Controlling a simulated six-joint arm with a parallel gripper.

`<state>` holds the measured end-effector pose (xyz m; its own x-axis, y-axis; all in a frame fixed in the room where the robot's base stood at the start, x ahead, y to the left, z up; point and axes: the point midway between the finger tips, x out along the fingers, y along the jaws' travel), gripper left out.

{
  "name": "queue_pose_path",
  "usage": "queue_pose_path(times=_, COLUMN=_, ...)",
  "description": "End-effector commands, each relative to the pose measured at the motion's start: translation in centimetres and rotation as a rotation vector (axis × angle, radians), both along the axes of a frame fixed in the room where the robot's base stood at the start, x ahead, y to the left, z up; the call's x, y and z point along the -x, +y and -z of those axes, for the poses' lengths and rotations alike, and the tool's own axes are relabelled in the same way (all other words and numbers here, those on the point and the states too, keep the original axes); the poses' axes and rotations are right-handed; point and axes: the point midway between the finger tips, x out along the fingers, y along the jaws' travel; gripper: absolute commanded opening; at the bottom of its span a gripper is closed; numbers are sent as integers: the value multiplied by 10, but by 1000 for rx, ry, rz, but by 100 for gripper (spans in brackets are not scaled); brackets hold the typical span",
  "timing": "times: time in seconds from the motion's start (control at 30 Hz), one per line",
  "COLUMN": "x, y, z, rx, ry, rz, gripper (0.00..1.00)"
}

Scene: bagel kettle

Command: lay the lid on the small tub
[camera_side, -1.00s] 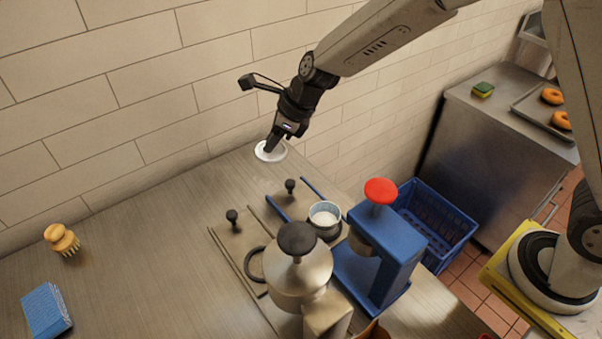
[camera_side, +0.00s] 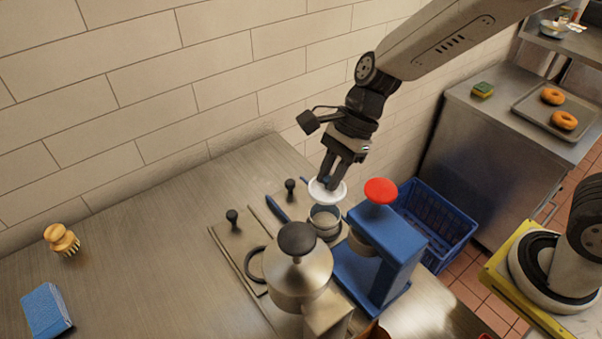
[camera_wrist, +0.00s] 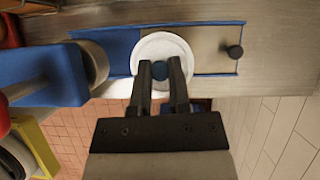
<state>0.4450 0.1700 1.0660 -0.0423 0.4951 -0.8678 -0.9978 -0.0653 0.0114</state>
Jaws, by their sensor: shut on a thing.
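The lid (camera_side: 338,192) is a round white disc with a dark blue knob. My gripper (camera_side: 328,181) is shut on the knob and holds the lid about level. In the side view the lid hangs just above the small tub (camera_side: 324,224), a grey metal cup, and overlaps its far rim in the picture. In the wrist view the lid (camera_wrist: 176,45) lies ahead of my gripper (camera_wrist: 161,71), with the knob between the fingertips. The tub is hidden behind the lid in that view.
A blue press with a red knob (camera_side: 381,191) stands close to the right of the tub. A metal vessel with a black knob (camera_side: 297,238) stands in front. Plates with small black knobs (camera_side: 232,216) lie to the left.

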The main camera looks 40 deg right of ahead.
Motion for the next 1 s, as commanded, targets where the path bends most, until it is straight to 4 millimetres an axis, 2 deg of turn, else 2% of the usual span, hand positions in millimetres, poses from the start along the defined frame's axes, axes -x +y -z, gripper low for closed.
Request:
queue_pose_path(times=0.47, x=0, y=0, z=9, rx=1, ry=0, rz=-1, gripper=0)
queue_pose_path(times=1.0, x=0, y=0, z=44, rx=0, ry=3, rz=1, gripper=0)
